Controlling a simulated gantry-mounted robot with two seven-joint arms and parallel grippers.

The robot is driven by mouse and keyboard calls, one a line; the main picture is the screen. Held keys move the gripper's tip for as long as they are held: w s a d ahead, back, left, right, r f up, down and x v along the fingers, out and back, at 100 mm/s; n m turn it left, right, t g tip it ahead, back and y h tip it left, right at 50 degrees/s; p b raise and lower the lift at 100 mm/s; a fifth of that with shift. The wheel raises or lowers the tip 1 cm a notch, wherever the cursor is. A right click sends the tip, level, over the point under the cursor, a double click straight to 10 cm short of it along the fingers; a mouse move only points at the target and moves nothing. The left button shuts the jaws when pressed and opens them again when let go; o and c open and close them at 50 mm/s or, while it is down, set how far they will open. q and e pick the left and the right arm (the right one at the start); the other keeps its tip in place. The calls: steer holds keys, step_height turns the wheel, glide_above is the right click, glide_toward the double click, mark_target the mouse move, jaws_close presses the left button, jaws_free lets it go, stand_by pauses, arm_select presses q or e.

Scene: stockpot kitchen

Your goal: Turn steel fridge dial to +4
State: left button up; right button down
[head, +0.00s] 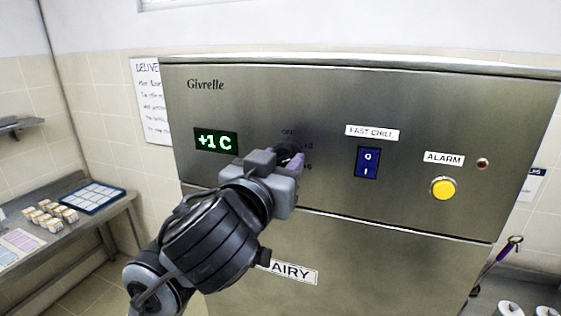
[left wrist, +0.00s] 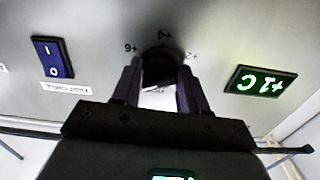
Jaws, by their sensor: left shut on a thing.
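The steel fridge (head: 330,100) fills the middle of the head view, with its dial (head: 284,150) on the upper panel, mostly hidden behind my gripper. In the left wrist view the dial (left wrist: 160,68) is a dark round knob with the marks +2, +4 and +6 around it, seen upside down. My left gripper (head: 287,158) is shut on the dial, with one finger on each side of it in the left wrist view (left wrist: 160,82). The green display (head: 215,141) reads +1 C. My right gripper is not in view.
Right of the dial are a blue fast chill switch (head: 367,162), a yellow alarm button (head: 443,188) and a small red lamp (head: 482,163). A steel side table (head: 60,240) with small cartons and a blue tray (head: 93,197) stands at the left.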

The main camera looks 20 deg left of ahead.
arm_select(q)
steer(key=m+p, duration=0.2)
steer(key=m, duration=0.3)
steer(key=shift+a+r+p, duration=0.1)
steer(key=shift+r+p, duration=0.05)
steer(key=shift+p, duration=0.15)
steer(key=m+p, duration=0.2)
steer(key=m, duration=0.4)
steer(key=shift+m+p, duration=0.4)
steer(key=m+p, duration=0.1)
steer(key=m, duration=0.2)
steer(key=shift+m, duration=0.4)
steer(key=m+p, duration=0.1)
steer(key=m, duration=0.1)
steer(key=shift+r+m, duration=0.1)
steer(key=shift+m, duration=0.2)
steer(key=m+p, duration=0.1)
steer(key=m, duration=0.2)
steer(key=shift+m, duration=1.2)
steer(key=o, duration=1)
